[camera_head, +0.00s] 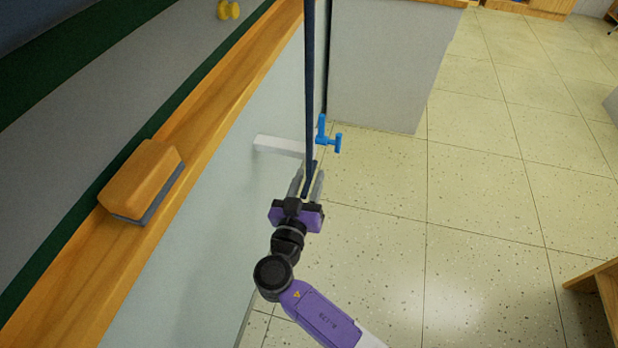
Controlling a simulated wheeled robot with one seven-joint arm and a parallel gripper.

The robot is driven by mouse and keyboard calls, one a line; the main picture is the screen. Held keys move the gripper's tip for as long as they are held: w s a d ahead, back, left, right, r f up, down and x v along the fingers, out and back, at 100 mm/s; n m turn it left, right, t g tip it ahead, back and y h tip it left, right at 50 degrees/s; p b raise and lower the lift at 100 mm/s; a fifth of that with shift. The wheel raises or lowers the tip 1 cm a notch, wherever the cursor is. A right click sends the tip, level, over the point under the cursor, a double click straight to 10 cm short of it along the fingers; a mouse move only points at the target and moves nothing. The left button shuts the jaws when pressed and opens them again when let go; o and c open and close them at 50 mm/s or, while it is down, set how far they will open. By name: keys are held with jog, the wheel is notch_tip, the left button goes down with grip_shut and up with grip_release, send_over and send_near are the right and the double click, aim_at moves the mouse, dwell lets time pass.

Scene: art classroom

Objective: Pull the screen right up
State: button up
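A long, thin, dark blue strip (309,85) hangs from the top edge of the picture; it may be the screen seen nearly edge-on, but I cannot be sure. My gripper (308,180) is at its lower end, with one grey finger on each side of it. I cannot tell whether the fingers touch the strip or stand a little apart from it. A bright blue T-shaped handle (324,137) shows just right of the strip, above my gripper in the picture. The upper part of the strip is out of view.
A white bar (279,146) juts from the pale wall (235,160) just left of my gripper. A wooden ledge (80,285) bears an orange eraser block (140,178). A grey cabinet (385,70) stands behind. Tiled floor (460,200) is open at right; a wooden piece (600,285) is at the right edge.

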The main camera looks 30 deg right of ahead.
jog(key=shift+w+d, duration=0.1)
jog(key=shift+d, duration=0.05)
grip_shut()
jog(key=shift+a, duration=0.2)
dwell(1.2)
